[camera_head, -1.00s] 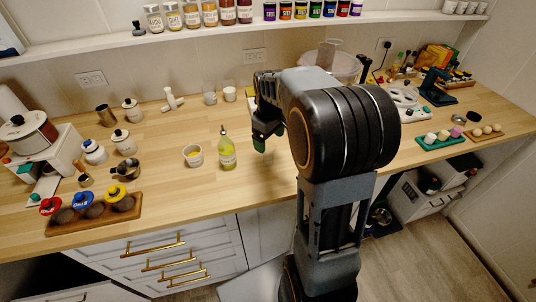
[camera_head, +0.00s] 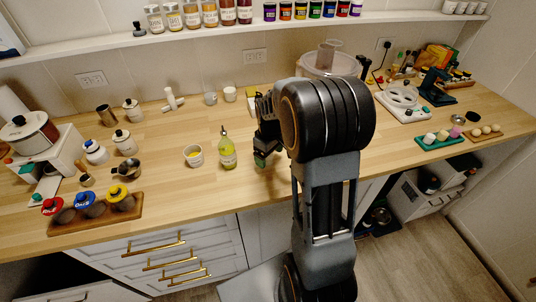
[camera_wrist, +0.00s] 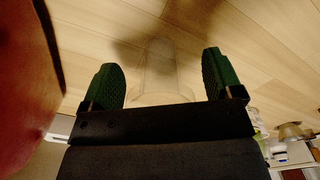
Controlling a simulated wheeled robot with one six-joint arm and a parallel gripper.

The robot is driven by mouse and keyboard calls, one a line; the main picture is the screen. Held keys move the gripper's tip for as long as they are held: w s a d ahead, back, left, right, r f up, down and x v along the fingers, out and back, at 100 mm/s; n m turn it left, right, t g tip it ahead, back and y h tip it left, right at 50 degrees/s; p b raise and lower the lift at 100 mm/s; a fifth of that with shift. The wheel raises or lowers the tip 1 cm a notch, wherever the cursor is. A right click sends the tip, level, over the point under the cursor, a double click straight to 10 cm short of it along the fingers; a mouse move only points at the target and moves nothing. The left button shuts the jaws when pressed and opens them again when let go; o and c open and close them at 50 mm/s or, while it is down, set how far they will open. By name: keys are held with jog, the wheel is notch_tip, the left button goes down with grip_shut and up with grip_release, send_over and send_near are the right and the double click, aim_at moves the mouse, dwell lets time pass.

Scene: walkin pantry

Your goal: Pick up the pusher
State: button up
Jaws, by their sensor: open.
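In the wrist view a pale, see-through piece (camera_wrist: 158,70), which looks like the pusher, shows between and beyond my fingers against the wooden counter. Its outline is faint, and I cannot tell how far it is from the fingertips. My gripper (camera_wrist: 160,66) is open, with one green finger pad on either side of this piece. In the head view my gripper (camera_head: 261,158) points down low over the counter, right of the oil bottle. I cannot make out the pusher in the head view; my arm hides part of the counter.
The yellow oil bottle (camera_head: 227,150) and a small white cup (camera_head: 193,156) stand left of my gripper. A large clear-bowled appliance (camera_head: 330,63) stands behind my arm. A blurred reddish shape (camera_wrist: 25,75) fills the wrist view's left edge. Bare counter lies in front of the bottle.

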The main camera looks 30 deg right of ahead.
jog(key=shift+c, duration=0.4)
jog(key=c, duration=0.9)
jog(key=shift+r, duration=0.15)
jog(key=shift+c, duration=0.2)
